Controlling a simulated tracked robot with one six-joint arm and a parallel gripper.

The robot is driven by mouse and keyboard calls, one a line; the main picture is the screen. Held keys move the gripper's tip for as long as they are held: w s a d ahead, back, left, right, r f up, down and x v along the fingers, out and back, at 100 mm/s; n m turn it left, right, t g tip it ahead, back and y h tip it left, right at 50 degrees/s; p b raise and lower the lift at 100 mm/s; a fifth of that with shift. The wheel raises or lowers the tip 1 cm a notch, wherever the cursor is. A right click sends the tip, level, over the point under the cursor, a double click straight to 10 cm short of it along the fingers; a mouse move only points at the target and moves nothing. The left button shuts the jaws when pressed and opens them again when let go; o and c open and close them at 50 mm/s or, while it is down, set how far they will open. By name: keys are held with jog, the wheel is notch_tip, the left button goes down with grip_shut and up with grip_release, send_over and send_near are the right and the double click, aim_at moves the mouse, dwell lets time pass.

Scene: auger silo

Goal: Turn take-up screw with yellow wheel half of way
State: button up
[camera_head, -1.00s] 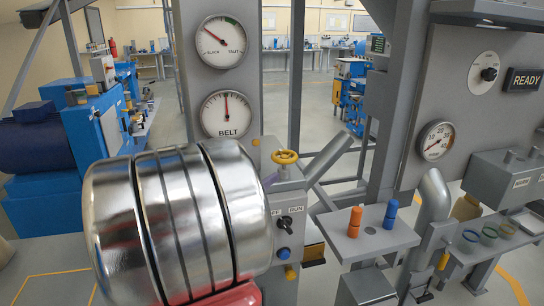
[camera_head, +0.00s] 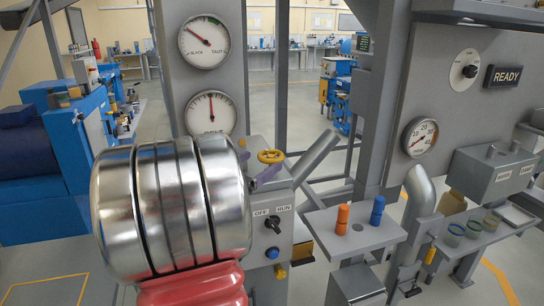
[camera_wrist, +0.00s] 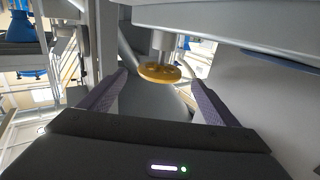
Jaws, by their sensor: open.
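The yellow wheel (camera_head: 271,156) sits on top of a grey control box (camera_head: 270,205), right of the big shiny metal cylinder of my arm. In the wrist view the wheel (camera_wrist: 160,73) hangs from a short grey shaft, between and a little beyond the two purple-padded fingers. My gripper (camera_head: 256,166) is open, with a finger showing close to the wheel's left and front side in the head view. The fingers do not visibly touch the wheel. The slack-taut gauge (camera_head: 208,42) has its needle at the upper left, towards slack.
A lower gauge (camera_head: 211,113) has its needle upright. The box front carries an off-run switch (camera_head: 273,223) and a blue button (camera_head: 272,253). A grey shelf (camera_head: 385,236) with orange and blue pegs stands to the right. A grey post rises behind the wheel.

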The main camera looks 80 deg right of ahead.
aim_at(272, 153)
jog(key=x, duration=0.7)
jog(key=shift+a, duration=0.1)
jog(key=c, duration=1)
